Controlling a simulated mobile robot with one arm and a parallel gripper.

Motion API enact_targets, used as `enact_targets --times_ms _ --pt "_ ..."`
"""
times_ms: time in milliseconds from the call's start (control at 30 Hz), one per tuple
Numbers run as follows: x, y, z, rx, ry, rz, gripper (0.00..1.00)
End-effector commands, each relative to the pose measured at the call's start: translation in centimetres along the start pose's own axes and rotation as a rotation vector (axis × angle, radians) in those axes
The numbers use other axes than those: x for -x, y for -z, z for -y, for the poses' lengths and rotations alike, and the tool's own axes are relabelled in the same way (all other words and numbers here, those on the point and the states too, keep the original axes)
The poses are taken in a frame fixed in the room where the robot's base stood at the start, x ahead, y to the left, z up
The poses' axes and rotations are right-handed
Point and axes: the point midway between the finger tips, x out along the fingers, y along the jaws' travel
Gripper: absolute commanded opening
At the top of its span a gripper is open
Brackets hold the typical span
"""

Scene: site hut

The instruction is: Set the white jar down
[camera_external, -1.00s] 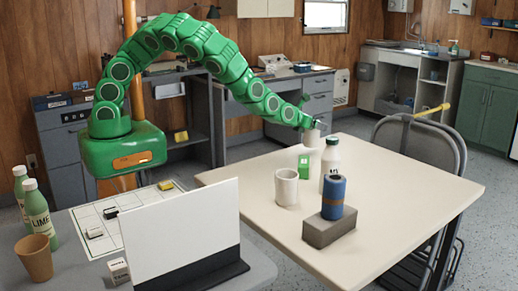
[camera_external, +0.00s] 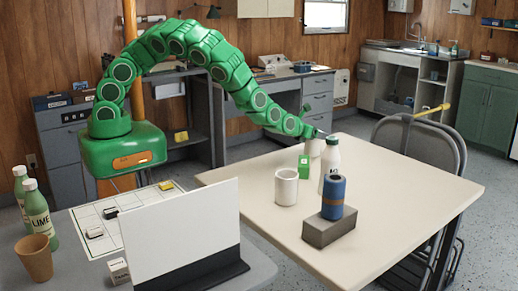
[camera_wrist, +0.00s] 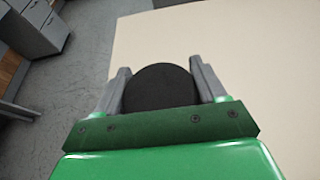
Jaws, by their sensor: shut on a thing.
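My gripper (camera_wrist: 160,85) is shut on the white jar, with one finger on each side of its dark round top (camera_wrist: 160,88) in the wrist view. In the external view the jar (camera_external: 315,148) shows as a pale shape under the end of my arm, at the far side of the cream table (camera_external: 400,190). It is partly hidden by the white bottle and the green box in front. I cannot tell whether its base touches the table.
A white bottle with a dark cap (camera_external: 331,160) stands just right of the jar. A small green box (camera_external: 304,162), a white cup (camera_external: 285,188) and a blue cylinder on a grey block (camera_external: 328,228) stand nearer. The table's right part is clear. Folding chairs (camera_external: 432,145) stand beyond it.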

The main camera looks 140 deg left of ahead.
Motion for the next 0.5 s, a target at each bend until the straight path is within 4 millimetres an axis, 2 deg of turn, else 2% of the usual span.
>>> enact_targets --times_ms 33,67,200,500 --pt "-0.05 0.09 -0.01 0.0 0.0 0.0 0.28" --pt "-0.03 0.06 0.0 0.0 0.0 0.0 0.75" --pt "-0.03 0.05 0.0 0.0 0.0 0.0 0.96" --pt "0.0 0.0 0.02 0.0 0.0 0.0 0.96"
